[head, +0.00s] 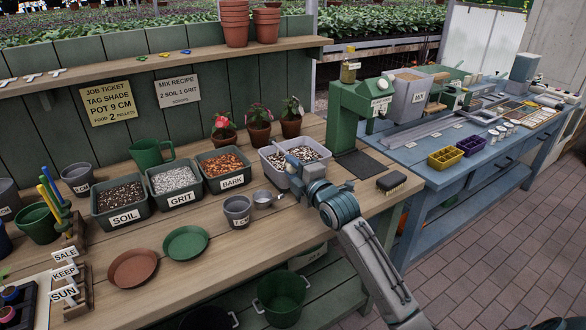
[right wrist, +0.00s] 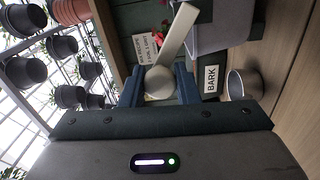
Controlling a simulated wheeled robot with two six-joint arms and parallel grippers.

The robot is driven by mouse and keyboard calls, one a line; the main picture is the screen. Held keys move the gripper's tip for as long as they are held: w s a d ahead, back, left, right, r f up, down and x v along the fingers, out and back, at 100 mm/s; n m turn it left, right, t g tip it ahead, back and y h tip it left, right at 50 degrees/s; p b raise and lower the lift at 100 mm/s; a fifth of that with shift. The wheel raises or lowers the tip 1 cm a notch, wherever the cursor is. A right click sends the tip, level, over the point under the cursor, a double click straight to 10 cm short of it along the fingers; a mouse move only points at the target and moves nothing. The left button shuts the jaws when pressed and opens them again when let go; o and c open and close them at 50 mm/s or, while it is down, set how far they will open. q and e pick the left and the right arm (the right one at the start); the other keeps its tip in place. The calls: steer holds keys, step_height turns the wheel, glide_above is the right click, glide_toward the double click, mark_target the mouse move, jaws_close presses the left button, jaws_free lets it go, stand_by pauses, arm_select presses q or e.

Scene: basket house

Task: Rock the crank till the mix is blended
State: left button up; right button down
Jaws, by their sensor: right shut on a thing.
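The pale grey mixing tub (head: 270,168) stands on the wooden bench, with a speckled dark and white mix (head: 309,153) in it. My right gripper (head: 290,161) reaches over the tub's near side and hides part of it. In the right wrist view the right gripper (right wrist: 159,84) is shut on the round pale knob of the crank (right wrist: 178,36). The crank's flat arm slants up and right from the knob, towards the grey tub (right wrist: 220,30). I cannot tell how evenly the mix is blended. My left gripper is not in view.
Bins of soil (head: 121,194), grit (head: 174,179) and bark (head: 222,164) stand left of the tub. A grey cup (head: 237,211) and a small metal pan (head: 263,198) sit close in front. A black brush (head: 390,183) lies right.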

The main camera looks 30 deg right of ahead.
steer(key=shift+r, duration=0.2)
steer(key=c, duration=1.3)
jaws_free()
steer(key=shift+d, duration=0.1)
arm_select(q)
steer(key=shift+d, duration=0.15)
arm_select(e)
steer(key=shift+o, duration=0.8)
steer(key=shift+d+f, duration=0.1)
steer(key=shift+f, duration=0.05)
steer(key=shift+s, duration=0.25)
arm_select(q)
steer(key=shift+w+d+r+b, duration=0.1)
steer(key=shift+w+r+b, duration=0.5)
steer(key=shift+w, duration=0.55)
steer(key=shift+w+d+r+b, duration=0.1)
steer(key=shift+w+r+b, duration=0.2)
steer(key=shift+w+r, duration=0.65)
arm_select(e)
steer(key=s, duration=1)
steer(key=shift+d, duration=0.4)
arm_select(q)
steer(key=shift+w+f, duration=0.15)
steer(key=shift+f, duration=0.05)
arm_select(e)
steer(key=shift+s, duration=0.1)
